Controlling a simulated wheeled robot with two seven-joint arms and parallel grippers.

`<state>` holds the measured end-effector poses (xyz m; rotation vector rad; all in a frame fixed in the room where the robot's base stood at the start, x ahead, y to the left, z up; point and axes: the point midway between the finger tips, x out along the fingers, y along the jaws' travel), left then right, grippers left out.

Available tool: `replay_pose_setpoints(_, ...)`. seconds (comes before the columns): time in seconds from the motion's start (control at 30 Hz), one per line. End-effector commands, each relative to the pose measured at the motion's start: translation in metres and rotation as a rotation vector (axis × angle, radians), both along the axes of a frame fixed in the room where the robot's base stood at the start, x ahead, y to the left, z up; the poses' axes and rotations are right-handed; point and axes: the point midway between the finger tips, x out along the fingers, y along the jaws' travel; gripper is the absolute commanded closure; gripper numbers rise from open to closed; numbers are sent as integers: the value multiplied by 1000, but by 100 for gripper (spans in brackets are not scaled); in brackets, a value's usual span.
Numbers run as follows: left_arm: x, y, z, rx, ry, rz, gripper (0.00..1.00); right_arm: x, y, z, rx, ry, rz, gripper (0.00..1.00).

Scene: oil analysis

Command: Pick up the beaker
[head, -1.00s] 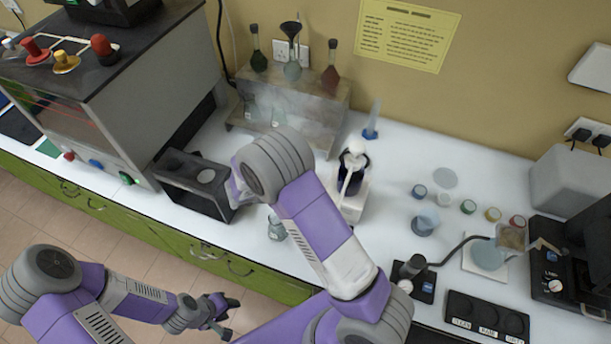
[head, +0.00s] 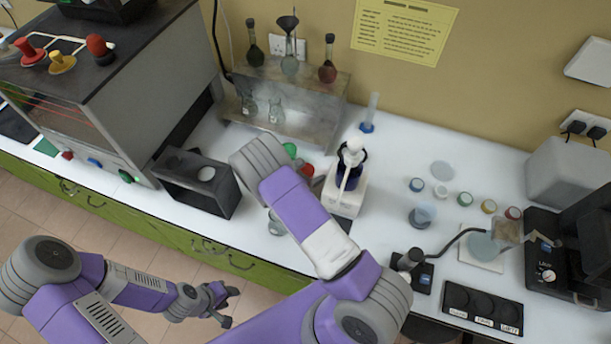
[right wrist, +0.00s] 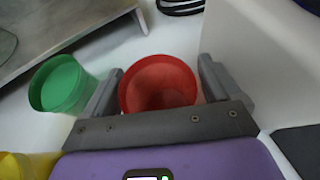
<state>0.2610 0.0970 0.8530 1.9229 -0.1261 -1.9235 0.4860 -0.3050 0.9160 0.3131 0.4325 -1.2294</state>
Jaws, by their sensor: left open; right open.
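A red cup-shaped beaker (right wrist: 160,85) stands upright between the two fingers of my right gripper (right wrist: 158,82) in the right wrist view. The fingers are apart, one on each side of it; I cannot tell whether either touches it. The red beaker also shows in the head view (head: 307,170), beside my right forearm. A green beaker (right wrist: 62,84) stands just left of the gripper. A clear glass vessel (head: 276,223) is partly hidden by my right arm. My right gripper is hidden behind that arm in the head view. My left gripper (head: 228,306) is open and empty over the floor.
A yellow cup (right wrist: 14,167) is at the lower left of the right wrist view. A white device (head: 346,195) stands right of the red beaker. A flask rack (head: 315,117) stands behind, and a dark open box (head: 192,185) to the left.

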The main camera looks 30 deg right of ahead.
Motion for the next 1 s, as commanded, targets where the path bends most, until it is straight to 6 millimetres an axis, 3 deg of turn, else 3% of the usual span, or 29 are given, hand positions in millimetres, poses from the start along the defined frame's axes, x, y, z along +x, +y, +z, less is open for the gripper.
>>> replay_pose_setpoints(0.23, 0, 0, 0, 0, 0, 0, 57, 1, -1, -1, 0, -1, 0, 9)
replay_pose_setpoints(0.6, 0, 0, 0, 0, 0, 0, 57, 1, -1, -1, 1, -1, 0, 65)
replay_pose_setpoints(1.0, 0, 0, 1, 0, 0, 0, 57, 1, -1, 8, 1, -3, -1, 65)
